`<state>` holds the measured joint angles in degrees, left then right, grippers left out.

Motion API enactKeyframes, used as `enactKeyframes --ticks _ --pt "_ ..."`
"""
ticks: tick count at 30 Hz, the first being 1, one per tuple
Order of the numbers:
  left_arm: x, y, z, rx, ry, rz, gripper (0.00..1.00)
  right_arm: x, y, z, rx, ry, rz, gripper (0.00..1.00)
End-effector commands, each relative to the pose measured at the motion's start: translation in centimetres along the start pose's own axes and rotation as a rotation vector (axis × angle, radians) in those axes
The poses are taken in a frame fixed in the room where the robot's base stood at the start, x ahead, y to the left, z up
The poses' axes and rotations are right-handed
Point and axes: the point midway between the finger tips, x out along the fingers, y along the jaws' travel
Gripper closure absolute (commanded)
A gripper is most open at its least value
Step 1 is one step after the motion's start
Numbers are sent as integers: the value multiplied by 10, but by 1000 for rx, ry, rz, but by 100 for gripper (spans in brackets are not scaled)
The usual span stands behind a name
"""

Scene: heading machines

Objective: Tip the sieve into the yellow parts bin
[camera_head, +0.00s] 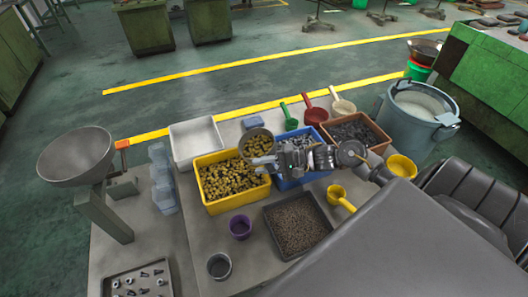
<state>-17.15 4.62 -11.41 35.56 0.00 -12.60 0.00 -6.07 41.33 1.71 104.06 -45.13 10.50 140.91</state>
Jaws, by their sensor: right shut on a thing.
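The yellow parts bin (232,203) stands on the table left of centre, filled with small brass-coloured parts. The round sieve (257,144) is over the bin's back right corner, with its rim toward me. Brass-coloured pieces show within its rim; I cannot tell whether they lie in it or show through the mesh. My right gripper (264,162) comes in from the right over the blue bin and is shut on the sieve, its fingers at the sieve's near side. The hold itself is partly hidden. My left gripper is not in view.
A blue bin (286,184) and a brown bin (382,148) of grey parts stand to the right. A white tray (196,141) is behind, a dark tray (270,222) of pellets in front. A purple cup (240,227) and a large bowl on a stand (76,156) are nearby.

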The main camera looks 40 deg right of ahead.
Motion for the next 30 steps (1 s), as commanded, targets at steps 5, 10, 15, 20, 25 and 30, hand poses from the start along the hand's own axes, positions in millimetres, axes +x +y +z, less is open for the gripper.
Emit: enactKeyframes --ticks 5,10,15,20,25,30 --pt "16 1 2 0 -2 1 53 9 -1 3 -116 84 177 100" --pt "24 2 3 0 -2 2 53 18 -4 9 -217 168 356 100" --pt "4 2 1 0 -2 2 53 21 -6 13 -262 223 472 100" --pt "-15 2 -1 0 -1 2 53 24 -4 15 -288 243 519 100" --pt "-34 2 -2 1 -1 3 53 28 -2 15 -316 268 571 100" --pt "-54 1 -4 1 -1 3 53 32 -1 16 -347 294 628 100"
